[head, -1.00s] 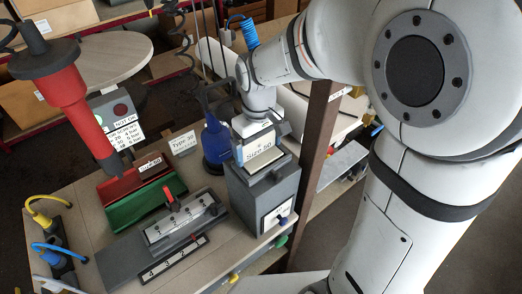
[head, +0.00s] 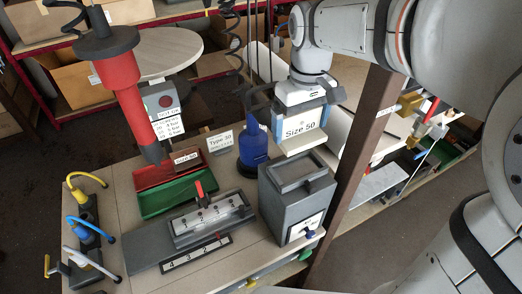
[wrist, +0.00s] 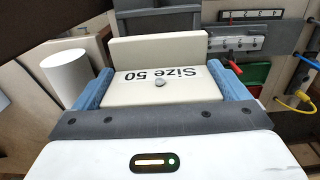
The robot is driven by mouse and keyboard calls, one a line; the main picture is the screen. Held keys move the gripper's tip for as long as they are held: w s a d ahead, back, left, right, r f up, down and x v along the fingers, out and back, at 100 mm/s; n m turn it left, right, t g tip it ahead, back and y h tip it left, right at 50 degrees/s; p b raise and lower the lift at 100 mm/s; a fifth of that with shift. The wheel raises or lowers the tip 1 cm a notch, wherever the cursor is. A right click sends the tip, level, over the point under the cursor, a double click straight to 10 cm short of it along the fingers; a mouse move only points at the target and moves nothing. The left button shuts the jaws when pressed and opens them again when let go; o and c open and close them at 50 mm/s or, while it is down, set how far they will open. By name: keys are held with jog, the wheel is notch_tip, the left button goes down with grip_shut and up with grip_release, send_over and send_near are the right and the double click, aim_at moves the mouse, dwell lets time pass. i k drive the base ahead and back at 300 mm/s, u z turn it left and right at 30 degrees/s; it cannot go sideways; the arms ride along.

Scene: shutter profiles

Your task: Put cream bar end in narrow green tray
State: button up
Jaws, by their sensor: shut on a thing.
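My gripper (head: 302,108) is shut on the cream bar end (head: 302,146), a block with a "Size 50" label. It holds the bar end up in the air, above and behind the grey box (head: 284,222). In the wrist view the bar end (wrist: 150,92) lies between the blue fingers of my gripper (wrist: 160,88), its label upside down. The narrow green tray (head: 178,196) lies on the bench to the left, apart from my gripper. Part of the green tray (wrist: 258,73) also shows at the right in the wrist view.
A red tray (head: 168,172) lies just behind the green one. A blue bottle (head: 253,150) stands between the trays and my gripper. A red tool (head: 137,98) hangs over the left. A clamp fixture (head: 210,220) lies in front of the trays. A brown post (head: 352,150) stands to the right.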

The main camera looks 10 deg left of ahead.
aim_at(187, 190)
jog(key=u, duration=2.2)
jog(key=k, duration=0.75)
jog(key=z, duration=0.45)
jog(key=i, duration=1)
